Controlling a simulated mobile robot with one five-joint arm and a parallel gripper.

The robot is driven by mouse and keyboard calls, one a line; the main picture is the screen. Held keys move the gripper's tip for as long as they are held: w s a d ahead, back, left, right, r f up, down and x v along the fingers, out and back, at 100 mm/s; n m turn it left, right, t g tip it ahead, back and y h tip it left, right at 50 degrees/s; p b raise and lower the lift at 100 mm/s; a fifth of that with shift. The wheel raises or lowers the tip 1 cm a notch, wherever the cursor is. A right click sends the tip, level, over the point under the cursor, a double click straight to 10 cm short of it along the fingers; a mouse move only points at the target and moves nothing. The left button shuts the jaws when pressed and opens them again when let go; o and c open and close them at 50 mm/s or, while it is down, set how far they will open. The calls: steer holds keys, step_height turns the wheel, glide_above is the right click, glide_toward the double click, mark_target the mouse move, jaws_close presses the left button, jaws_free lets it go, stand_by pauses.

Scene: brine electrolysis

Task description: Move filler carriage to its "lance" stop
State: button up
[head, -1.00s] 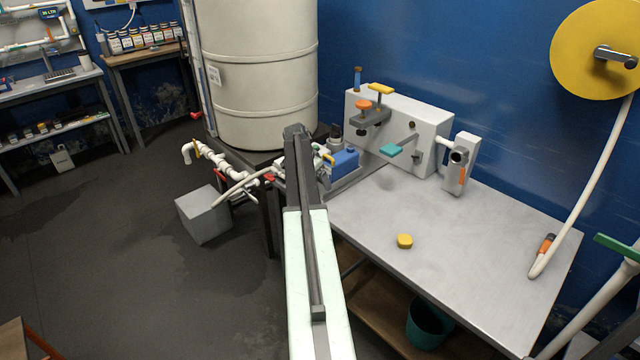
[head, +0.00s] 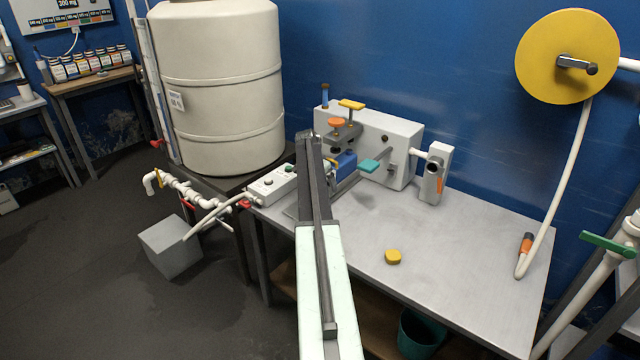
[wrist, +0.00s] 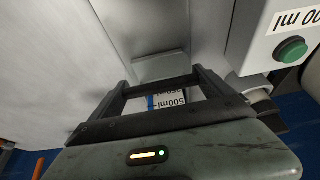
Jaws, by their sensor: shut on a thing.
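My gripper (wrist: 158,85) fills the lower middle of the wrist view. Its two dark fingers are shut on a grey, plate-like part (wrist: 160,66), which I take to be the filler carriage; only part of it shows. White labels reading "500 ml" and "350 ml" (wrist: 175,97) show between the fingers. In the head view my arm hides the gripper and most of what it holds. A blue block (head: 345,164) shows just right of the arm's end, in front of a white housing (head: 402,140) with a teal handle (head: 369,166). I cannot read a "lance" mark.
A white box with a green button (wrist: 290,50) is close on the right in the wrist view. A white tank (head: 220,90) stands left of the bench (head: 460,250). A yellow piece (head: 393,257) lies on the bench. A hose reel (head: 567,55) hangs at right.

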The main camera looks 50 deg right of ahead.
steer(key=shift+s+d, duration=0.35)
steer(key=shift+d, duration=0.05)
steer(key=o, duration=1.8)
steer(key=shift+w+a, duration=0.1)
steer(key=shift+w+a+r+p, duration=0.1)
steer(key=shift+a+r+p, duration=0.1)
steer(key=shift+r+p, duration=0.2)
steer(key=p+v, duration=0.6)
steer(key=v, duration=0.1)
